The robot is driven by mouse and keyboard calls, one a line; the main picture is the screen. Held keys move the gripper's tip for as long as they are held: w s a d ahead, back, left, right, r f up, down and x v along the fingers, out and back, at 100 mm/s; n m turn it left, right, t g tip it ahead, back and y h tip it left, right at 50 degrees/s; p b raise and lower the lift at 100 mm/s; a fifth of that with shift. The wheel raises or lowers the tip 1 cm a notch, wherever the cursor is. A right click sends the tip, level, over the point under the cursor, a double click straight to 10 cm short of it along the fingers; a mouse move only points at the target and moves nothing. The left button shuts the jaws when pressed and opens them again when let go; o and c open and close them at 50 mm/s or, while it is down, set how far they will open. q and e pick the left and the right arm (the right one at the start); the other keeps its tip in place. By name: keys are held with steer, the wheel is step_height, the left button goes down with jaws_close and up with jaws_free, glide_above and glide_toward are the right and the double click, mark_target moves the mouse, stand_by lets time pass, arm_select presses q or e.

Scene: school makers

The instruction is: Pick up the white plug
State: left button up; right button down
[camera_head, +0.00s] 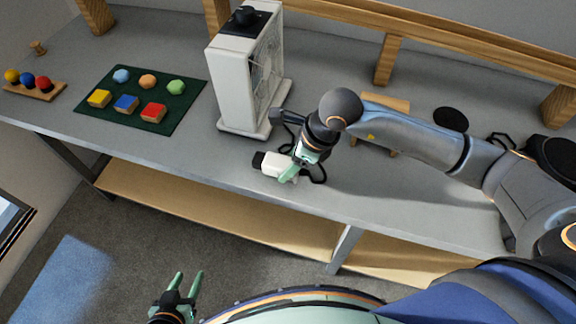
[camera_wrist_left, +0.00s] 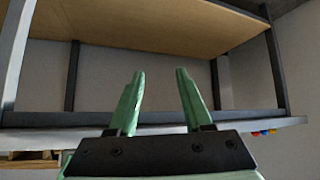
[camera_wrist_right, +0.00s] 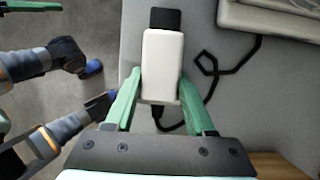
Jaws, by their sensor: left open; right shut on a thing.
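The white plug (camera_head: 275,165) has a dark end and lies at the front part of the grey tabletop, near the front edge. It also shows in the right wrist view (camera_wrist_right: 162,65), between the green fingers, with a black cord leaving its near end. My right gripper (camera_head: 291,173) is shut on the plug from above; in the right wrist view its fingers (camera_wrist_right: 158,97) flank the plug's near end. I cannot tell whether the plug is off the table. My left gripper (camera_head: 184,284) is open and empty, low in front of the table; its fingers also show in the left wrist view (camera_wrist_left: 160,90).
A white box fan (camera_head: 233,88) stands just behind the plug. A green mat (camera_head: 130,122) with several coloured blocks lies to the left, and a wooden rack (camera_head: 40,92) with coloured balls lies beyond it. A wooden lower shelf (camera_head: 190,198) runs under the tabletop.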

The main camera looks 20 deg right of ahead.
steer(key=s+d+r+b, duration=0.1)
steer(key=s+d+r, duration=0.7)
steer(key=s+r, duration=0.3)
steer(key=shift+s+d+r, duration=0.15)
steer(key=shift+r, duration=0.1)
steer(key=c, duration=0.9)
jaws_free()
jaws_close()
